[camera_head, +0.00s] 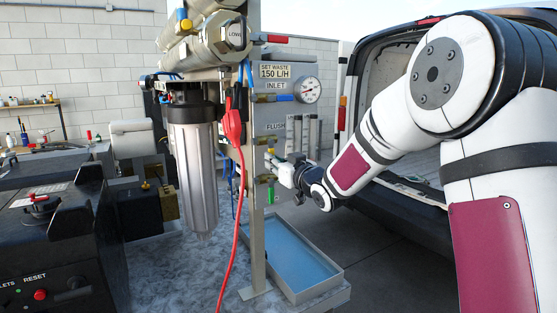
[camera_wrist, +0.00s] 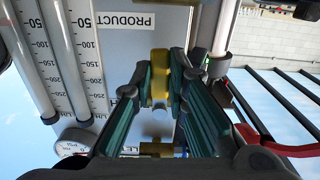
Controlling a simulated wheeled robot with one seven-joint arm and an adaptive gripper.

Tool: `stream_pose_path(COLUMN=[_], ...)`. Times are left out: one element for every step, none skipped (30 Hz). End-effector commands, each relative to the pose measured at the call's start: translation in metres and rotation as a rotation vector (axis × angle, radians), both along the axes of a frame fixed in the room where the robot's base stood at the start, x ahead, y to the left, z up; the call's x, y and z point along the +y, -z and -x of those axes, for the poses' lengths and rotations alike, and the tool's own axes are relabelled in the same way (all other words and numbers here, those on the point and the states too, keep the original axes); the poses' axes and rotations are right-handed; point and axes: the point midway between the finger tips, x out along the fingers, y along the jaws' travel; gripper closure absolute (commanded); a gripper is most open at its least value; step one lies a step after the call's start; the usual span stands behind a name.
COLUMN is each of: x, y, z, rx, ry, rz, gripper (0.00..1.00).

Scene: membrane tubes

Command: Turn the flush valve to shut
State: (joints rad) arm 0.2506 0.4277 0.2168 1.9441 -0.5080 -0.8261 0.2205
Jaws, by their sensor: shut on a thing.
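The flush valve is on the grey panel, below the FLUSH label (camera_head: 275,125) in the head view. In the wrist view a brass-coloured part of the flush valve (camera_wrist: 160,66) shows between my green-padded fingers. My gripper (camera_wrist: 162,88) is shut on it, with one finger on each side. In the head view my gripper (camera_head: 282,172) reaches the panel from the right and covers most of the valve. The handle's angle is hidden by my fingers.
A pressure gauge (camera_head: 308,89) and upright flow tubes (camera_head: 312,133) are close by on the panel. A red cable (camera_head: 233,124) hangs left of the post. A blue-bottomed tray (camera_head: 290,262) lies below. An open van (camera_head: 343,90) stands behind my arm.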

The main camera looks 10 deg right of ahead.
Motion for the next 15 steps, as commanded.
stream_pose_path(x=[0.0005, 0.0008, 0.0012, 0.0013, 0.0017, 0.0018, 0.002, 0.0021, 0.0023, 0.0023, 0.0024, 0.0024, 0.0024, 0.0025, 0.0025], y=[0.001, 0.0012, 0.0013, 0.0014, 0.0015, 0.0016, 0.0016, 0.0016, 0.0017, 0.0018, 0.0018, 0.0018, 0.0018, 0.0019, 0.0019], z=[0.001, 0.0011, 0.0011, 0.0012, 0.0012, 0.0012, 0.0012, 0.0012, 0.0012, 0.0012, 0.0012, 0.0011, 0.0011, 0.0011, 0.0011], rx=[0.008, 0.01, 0.014, 0.016, 0.018, 0.02, 0.02, 0.021, 0.022, 0.023, 0.023, 0.023, 0.023, 0.023, 0.023], ry=[0.0, 0.0, 0.0, 0.0, 0.001, 0.001, 0.001, 0.001, 0.001, 0.001, 0.001, 0.001, 0.001, 0.001, 0.001], rz=[-0.014, -0.022, -0.03, -0.036, -0.042, -0.047, -0.05, -0.053, -0.056, -0.057, -0.058, -0.059, -0.059, -0.059, -0.059], gripper=[1.0, 1.0, 1.0, 1.0, 1.0, 1.0, 1.0, 1.0, 1.0, 1.0, 1.0, 1.0, 1.0, 1.0, 1.0])
